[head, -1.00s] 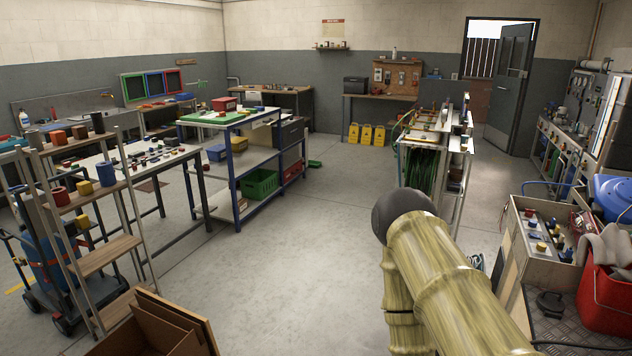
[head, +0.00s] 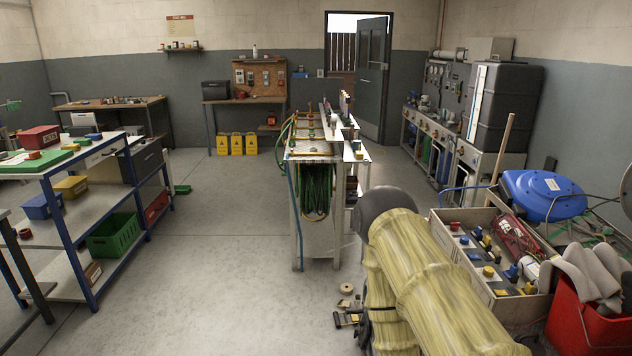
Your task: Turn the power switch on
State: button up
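I cannot make out for sure which thing is the power switch. A wooden board (head: 259,76) with small grey boxes hangs on the back wall, too small to read as switches. A dark panel with round fittings (head: 438,86) is on the right wall, also too far to tell. My arm (head: 425,275), in a pale yellow sleeve with a dark rounded joint, fills the lower middle right.
A hose bench (head: 318,240) stands ahead. A blue-framed table (head: 70,235) is at left. At right are a parts box (head: 455,250), a blue reel (head: 545,195) and a red bucket (head: 585,320). The floor at centre left is clear.

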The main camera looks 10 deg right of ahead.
aim_at(454, 226)
jog(key=z, duration=0.7)
jog(key=i, duration=0.95)
jog(key=u, duration=1.7)
jog(key=k, duration=0.65)
jog(key=z, duration=0.85)
